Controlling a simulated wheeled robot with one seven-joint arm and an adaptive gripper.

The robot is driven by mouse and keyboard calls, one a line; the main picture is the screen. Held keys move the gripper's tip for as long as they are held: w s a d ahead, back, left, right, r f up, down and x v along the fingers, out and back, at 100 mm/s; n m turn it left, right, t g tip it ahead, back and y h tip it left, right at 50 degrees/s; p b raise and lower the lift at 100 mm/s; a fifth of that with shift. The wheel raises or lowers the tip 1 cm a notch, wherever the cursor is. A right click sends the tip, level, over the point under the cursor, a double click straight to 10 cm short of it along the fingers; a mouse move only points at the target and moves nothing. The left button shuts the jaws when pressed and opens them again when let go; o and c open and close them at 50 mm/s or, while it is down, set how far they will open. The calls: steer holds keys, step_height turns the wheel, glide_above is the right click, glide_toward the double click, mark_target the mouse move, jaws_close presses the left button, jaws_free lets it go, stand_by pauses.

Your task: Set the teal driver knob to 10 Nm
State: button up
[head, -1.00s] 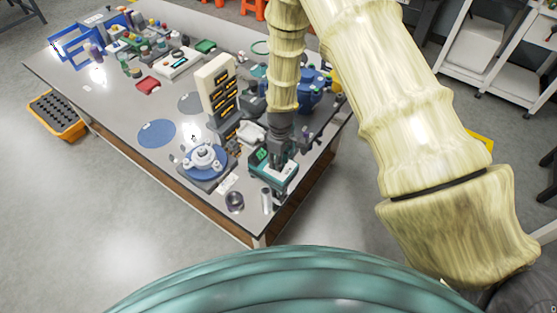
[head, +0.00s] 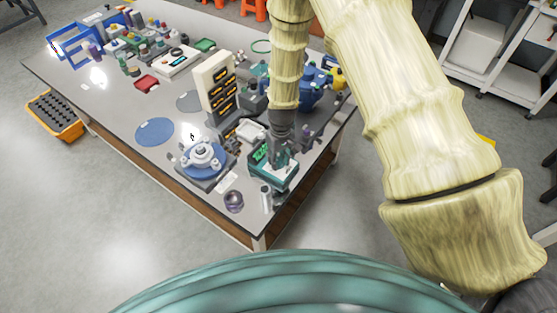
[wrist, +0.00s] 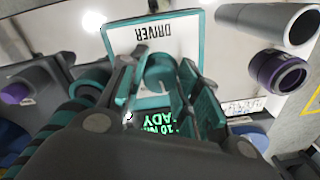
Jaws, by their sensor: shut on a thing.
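The teal driver unit (head: 288,183) stands near the front right corner of the grey table. In the wrist view its white panel (wrist: 188,38) reads "DRIVER", upside down. The teal knob (wrist: 160,70) shows as a round teal piece between my fingers. My gripper (wrist: 156,80) points down at the unit and is shut on the knob; it also shows in the head view (head: 282,158). The lit display (wrist: 160,124) shows green text, partly hidden by my gripper, that seems to read "10 Nm" and "READY". The head view hides the knob behind my gripper.
A white cylinder (head: 266,198) and a dark purple-rimmed ring (head: 234,201) stand by the table's front edge. A round blue-and-white fixture (head: 203,158) is to the left. A tall cream rack (head: 214,85) stands behind. The table's left front is mostly clear.

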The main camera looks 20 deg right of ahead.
mark_target(280, 160)
steer(key=shift+m, duration=0.7)
steer(key=o, duration=1)
steer(key=shift+r, duration=0.1)
step_height(280, 160, up, 12)
steer(key=shift+d, duration=0.3)
